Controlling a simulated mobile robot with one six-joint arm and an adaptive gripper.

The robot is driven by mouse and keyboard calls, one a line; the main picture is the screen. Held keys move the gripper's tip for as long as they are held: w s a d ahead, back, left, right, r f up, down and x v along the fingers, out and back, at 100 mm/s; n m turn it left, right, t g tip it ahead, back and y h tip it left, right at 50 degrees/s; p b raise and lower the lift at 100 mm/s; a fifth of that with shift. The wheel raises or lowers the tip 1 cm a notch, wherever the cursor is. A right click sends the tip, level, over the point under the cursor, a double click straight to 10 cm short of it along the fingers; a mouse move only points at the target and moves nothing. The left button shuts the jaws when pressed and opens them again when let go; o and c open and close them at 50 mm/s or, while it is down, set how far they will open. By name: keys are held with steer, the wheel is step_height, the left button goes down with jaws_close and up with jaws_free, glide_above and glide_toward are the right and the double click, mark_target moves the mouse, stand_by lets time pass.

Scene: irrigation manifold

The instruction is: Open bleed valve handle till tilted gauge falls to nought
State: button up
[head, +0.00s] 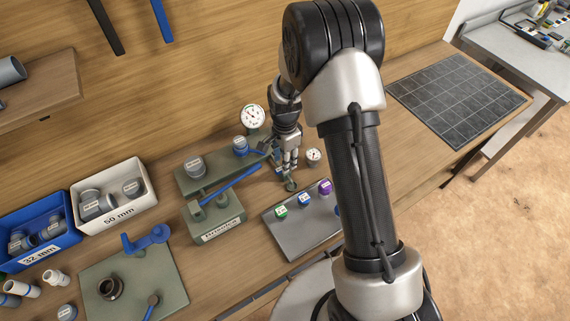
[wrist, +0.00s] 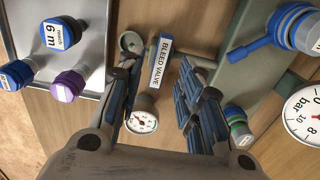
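A blue handle labelled BLEED VALVE (wrist: 162,62) shows in the wrist view, beside a grey-green round fitting (wrist: 130,42). My gripper (wrist: 158,72) is open, with one finger on each side of the handle and visible gaps between. In the head view my gripper (head: 289,166) points down and hides most of the handle. A small white gauge (wrist: 142,118) sits beyond the handle; it also shows in the head view (head: 313,156). A larger bar gauge (wrist: 304,116) is cut off at right; in the head view (head: 252,117) it faces me. I cannot read either needle surely.
A grey tray (head: 285,237) with several colour-capped parts lies in front of my gripper. A green manifold block (head: 216,221) with a long blue lever (head: 231,183) stands to the left. White (head: 125,215) and blue (head: 25,258) bins hold fittings. A dark grid mat (head: 457,98) lies empty at right.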

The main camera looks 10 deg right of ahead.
steer(key=shift+f, duration=1.4)
steer(key=shift+c, duration=0.3)
jaws_close()
